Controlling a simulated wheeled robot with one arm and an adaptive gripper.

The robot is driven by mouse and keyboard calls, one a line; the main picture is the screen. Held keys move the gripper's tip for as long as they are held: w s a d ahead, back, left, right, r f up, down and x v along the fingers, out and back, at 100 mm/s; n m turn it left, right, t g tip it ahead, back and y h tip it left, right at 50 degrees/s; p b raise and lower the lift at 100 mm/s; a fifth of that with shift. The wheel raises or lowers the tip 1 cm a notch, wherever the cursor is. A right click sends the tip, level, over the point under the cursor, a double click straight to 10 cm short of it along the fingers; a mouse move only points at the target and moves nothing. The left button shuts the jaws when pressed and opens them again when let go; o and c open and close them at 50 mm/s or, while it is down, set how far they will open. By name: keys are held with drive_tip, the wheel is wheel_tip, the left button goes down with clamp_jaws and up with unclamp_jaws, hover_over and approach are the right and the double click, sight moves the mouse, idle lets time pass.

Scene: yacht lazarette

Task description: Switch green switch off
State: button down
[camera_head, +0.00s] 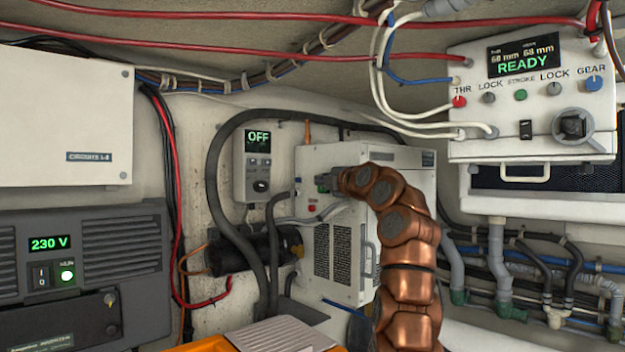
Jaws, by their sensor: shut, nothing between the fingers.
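My gripper (328,183) is shut and empty at the front of a white cabinet (345,240) in the middle of the view. A small patch of green (323,189) shows right at the fingertips. It may be the green switch, mostly hidden by my gripper, and I cannot tell its position or whether I touch it. A red button (312,208) sits just below. Other green controls show: a lit round green button (67,276) on the dark 230 V unit at the left, and a small green button (520,95) on the READY panel at the upper right.
A grey wall controller (258,165) reading OFF hangs left of the cabinet. Pipes (500,265) fill the lower right.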

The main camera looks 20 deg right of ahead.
drive_tip(key=s+a+b, duration=0.2)
drive_tip(key=s+b, duration=0.3)
drive_tip(key=s, duration=0.6)
drive_tip(key=shift+s+a+r, duration=0.15)
drive_tip(key=shift+a+r, duration=0.25)
